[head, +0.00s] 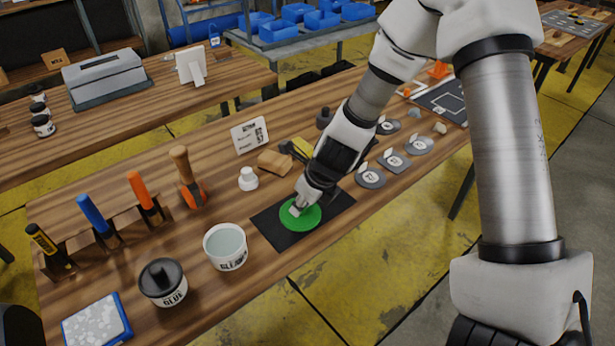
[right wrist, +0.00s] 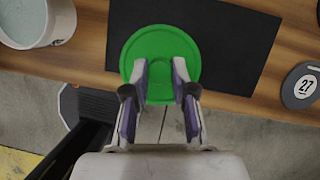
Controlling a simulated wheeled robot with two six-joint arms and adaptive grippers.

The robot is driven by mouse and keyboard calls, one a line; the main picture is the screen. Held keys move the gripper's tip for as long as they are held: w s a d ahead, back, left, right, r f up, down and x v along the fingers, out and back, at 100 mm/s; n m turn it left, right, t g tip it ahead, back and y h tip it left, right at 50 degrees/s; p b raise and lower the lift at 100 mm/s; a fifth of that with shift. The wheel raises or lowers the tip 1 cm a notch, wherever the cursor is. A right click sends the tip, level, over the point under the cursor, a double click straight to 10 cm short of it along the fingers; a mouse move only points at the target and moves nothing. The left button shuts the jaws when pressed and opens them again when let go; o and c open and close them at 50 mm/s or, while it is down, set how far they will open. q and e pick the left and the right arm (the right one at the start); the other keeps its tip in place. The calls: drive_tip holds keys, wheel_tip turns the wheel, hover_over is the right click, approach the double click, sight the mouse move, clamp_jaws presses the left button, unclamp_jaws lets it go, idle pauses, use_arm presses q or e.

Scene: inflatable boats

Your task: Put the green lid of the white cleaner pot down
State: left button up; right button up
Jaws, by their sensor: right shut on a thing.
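The green lid (head: 301,216) is a flat round disc over the black mat (head: 268,228) on the workbench. My right gripper (head: 298,208) is shut on the lid's middle from above. In the right wrist view the lid (right wrist: 135,50) lies between the fingertips of my right gripper (right wrist: 160,78), with the mat (right wrist: 235,50) behind it. I cannot tell whether the lid touches the mat. The white cleaner pot (head: 226,250) stands open to the left of the mat, with pale contents; its rim also shows in the right wrist view (right wrist: 58,25). My left gripper is not in view.
A glue pot (head: 163,284) with a black lid stands left of the cleaner pot. A white bottle (head: 248,179) and a wooden block (head: 275,162) stand behind the mat. Grey numbered discs (head: 371,177) lie to its right. Handled tools (head: 94,217) stand in a rack at left.

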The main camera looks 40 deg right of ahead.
drive_tip(key=w+d+p, duration=0.2)
drive_tip(key=w+d, duration=0.1)
drive_tip(key=shift+w+d+p, duration=0.2)
drive_tip(key=shift+w+p, duration=0.05)
drive_tip(key=shift+p, duration=0.1)
wheel_tip(320, 180, down, 4)
drive_tip(key=b, duration=0.3)
drive_tip(key=shift+w+d+f+b, duration=0.15)
drive_tip(key=shift+f+b, duration=0.05)
drive_tip(key=shift+b, duration=0.15)
drive_tip(key=shift+r, duration=0.15)
drive_tip(key=o, duration=0.9)
drive_tip(key=shift+f, duration=0.2)
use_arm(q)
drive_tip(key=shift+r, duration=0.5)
use_arm(e)
drive_tip(key=shift+r, duration=0.1)
